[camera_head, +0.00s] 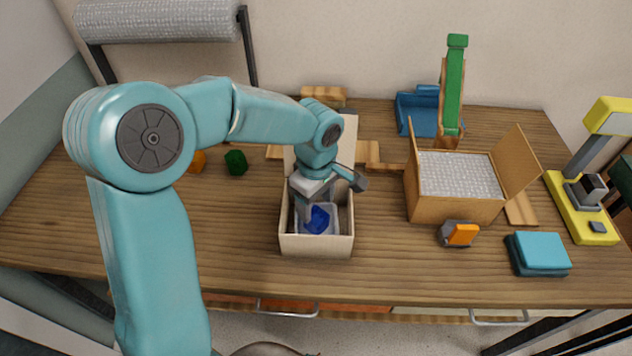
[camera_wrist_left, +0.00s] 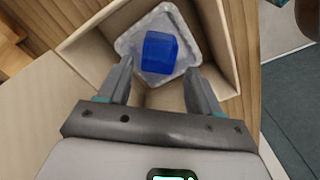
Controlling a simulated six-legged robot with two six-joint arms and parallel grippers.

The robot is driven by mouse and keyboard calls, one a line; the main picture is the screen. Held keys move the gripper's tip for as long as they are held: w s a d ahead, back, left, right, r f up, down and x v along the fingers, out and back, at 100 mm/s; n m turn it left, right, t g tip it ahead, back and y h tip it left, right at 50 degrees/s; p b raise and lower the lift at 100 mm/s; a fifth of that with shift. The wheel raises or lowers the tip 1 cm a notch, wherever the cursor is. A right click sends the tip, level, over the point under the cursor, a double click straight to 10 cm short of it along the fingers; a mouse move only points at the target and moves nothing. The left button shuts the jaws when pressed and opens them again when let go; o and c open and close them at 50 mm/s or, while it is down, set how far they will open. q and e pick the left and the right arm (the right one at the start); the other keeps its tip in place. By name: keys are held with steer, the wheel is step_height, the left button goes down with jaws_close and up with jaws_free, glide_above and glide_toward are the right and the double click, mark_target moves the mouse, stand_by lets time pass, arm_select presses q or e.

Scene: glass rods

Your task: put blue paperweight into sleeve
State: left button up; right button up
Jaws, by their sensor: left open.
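The blue paperweight (camera_head: 319,219) is a small deep-blue block inside an open cardboard box (camera_head: 316,245). In the wrist view the blue paperweight (camera_wrist_left: 159,52) rests on or in a pale, translucent, pouch-like sleeve (camera_wrist_left: 129,42) on the box floor; I cannot tell which. My left gripper (camera_head: 308,217) reaches down into the box, close to the paperweight. In the wrist view its fingers (camera_wrist_left: 160,88) are apart, either side of the near edge of the sleeve, with nothing between them. My right gripper is out of view.
A larger open carton (camera_head: 455,205) with bubble-wrap lining stands to the right. A green piece (camera_head: 236,162) sits left. The table's front left is clear.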

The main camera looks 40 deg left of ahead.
mark_target(316, 215)
arm_select(q)
step_height(316, 215, up, 8)
steer(key=shift+f, duration=0.15)
stand_by(0.6)
